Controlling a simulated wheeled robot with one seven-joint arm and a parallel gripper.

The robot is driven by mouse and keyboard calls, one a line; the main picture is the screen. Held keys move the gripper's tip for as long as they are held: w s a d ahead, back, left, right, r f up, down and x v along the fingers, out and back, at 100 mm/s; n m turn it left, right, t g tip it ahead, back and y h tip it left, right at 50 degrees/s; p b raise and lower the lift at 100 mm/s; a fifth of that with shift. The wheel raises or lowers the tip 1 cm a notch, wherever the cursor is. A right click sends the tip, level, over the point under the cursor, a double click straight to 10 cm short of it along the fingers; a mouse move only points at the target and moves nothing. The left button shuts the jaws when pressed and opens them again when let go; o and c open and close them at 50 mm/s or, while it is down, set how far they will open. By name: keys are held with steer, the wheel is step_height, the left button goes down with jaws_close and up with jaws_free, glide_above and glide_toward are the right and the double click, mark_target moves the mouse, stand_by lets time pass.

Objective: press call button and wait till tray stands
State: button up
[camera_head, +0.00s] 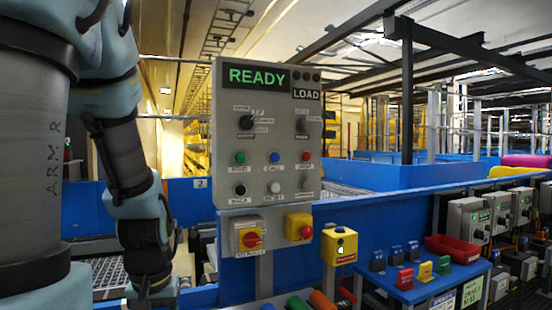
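The call button is a blue push button (275,157) labelled CALL, in the middle of the upper button row on a grey control panel (236,203). The panel stands upright near the picture's centre. Its display (257,77) reads READY in green, with a LOAD label (306,94) at its right. My arm hangs down left of the panel, clear of the call button. Its lower end runs to the bottom edge of the picture, and my gripper's fingers do not show. No tray can be made out clearly.
A green button (239,158) and a red button (306,156) flank the call button. Below hang yellow boxes with red knobs (251,240). A blue stand at the right holds a red bin (452,248) and small coloured blocks. Blue conveyor walls (395,177) run behind.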

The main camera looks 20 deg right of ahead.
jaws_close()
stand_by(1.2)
